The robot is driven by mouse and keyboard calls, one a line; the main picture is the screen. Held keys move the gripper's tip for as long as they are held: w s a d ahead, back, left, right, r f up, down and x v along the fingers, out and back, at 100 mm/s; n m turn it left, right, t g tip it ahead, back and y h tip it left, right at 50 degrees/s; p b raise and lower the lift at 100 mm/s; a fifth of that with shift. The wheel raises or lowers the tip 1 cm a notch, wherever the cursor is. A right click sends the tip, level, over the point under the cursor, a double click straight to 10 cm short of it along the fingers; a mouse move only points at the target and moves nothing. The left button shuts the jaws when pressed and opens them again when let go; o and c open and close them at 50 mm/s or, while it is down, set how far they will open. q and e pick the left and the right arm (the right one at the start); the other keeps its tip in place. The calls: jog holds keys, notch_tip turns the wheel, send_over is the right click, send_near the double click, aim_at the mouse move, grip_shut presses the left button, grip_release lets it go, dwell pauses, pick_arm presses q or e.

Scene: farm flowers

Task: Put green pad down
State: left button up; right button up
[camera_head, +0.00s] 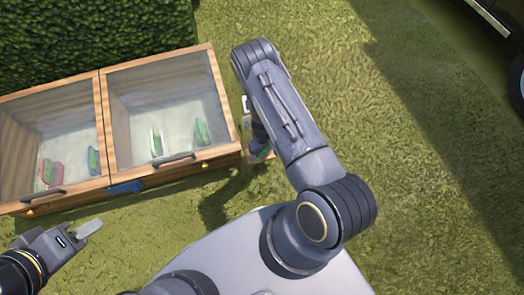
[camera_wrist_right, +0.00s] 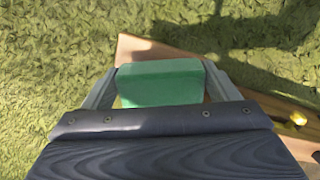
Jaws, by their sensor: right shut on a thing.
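My right gripper (camera_wrist_right: 160,88) is shut on a green pad (camera_wrist_right: 160,80), which sits between its two fingers in the right wrist view. Beneath the pad is a wooden surface (camera_wrist_right: 135,48) over the grass; I cannot tell if they touch. In the head view, the right gripper (camera_head: 260,150) is beside the right end of the wooden frame, mostly hidden by my arm. My left gripper (camera_head: 88,230) is in front of the frame at lower left, with no object seen at it; its opening is unclear.
A wooden cold frame (camera_head: 180,172) with two glazed lids stands at the left before a hedge (camera_head: 90,35). Open grass (camera_head: 420,190) lies to the right. A vehicle wheel (camera_head: 517,85) is at far right.

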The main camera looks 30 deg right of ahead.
jog(key=shift+w+d, duration=0.25)
jog(key=shift+w, duration=0.75)
jog(key=shift+f+b, duration=1)
jog(key=shift+f, duration=0.7)
jog(key=shift+f, duration=0.2)
jog(key=o, duration=1)
jog(key=shift+c, duration=0.2)
jog(key=shift+r, duration=0.15)
